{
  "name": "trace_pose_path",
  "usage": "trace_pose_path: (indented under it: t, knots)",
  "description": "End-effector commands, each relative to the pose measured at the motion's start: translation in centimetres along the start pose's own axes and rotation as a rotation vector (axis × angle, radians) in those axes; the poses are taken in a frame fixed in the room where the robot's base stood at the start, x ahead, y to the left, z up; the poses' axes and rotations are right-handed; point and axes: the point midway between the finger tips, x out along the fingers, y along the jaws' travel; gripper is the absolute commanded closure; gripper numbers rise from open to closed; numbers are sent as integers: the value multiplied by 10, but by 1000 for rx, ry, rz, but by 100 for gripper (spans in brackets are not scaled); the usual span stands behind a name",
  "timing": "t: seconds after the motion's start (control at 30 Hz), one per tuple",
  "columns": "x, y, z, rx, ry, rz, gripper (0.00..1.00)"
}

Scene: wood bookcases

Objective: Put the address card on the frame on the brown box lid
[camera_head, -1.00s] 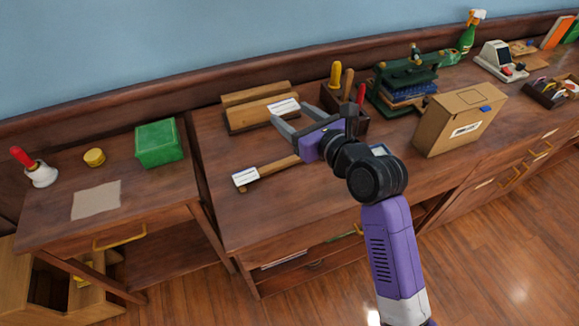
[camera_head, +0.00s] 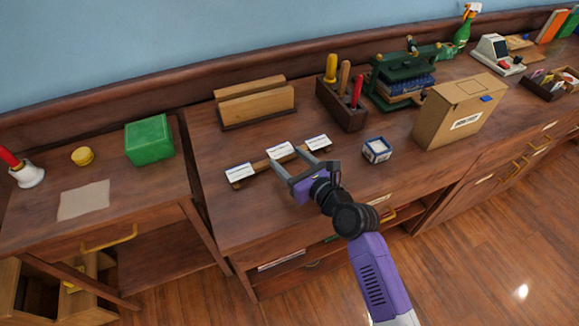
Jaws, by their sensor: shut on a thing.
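My gripper (camera_head: 288,158) is shut on a white card (camera_head: 280,150) with dark print too small to read. The fingers stand a card's width apart, over a narrow wooden strip (camera_head: 258,165). I cannot tell whether the held card touches the strip. Two more white cards show at the strip's ends, a left card (camera_head: 240,172) and a right card (camera_head: 318,142). The brown box (camera_head: 445,117) stands on the bench to the right of the gripper. No frame is clear on the lid.
A small blue-and-white container (camera_head: 376,150) sits between gripper and box. Behind are a wooden rack (camera_head: 255,105), a tool holder (camera_head: 340,107) and a green press (camera_head: 403,85). A green box (camera_head: 149,139) stands on the left table. The bench front left is clear.

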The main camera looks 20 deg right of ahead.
Motion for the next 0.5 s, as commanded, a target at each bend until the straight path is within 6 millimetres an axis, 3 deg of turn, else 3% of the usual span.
trace_pose_path:
  t: [0.13, 0.5]
  knots:
    - [3, 0, -17, 2, 2, 0, 77]
    - [4, 0, -21, 0, 1, 0, 77]
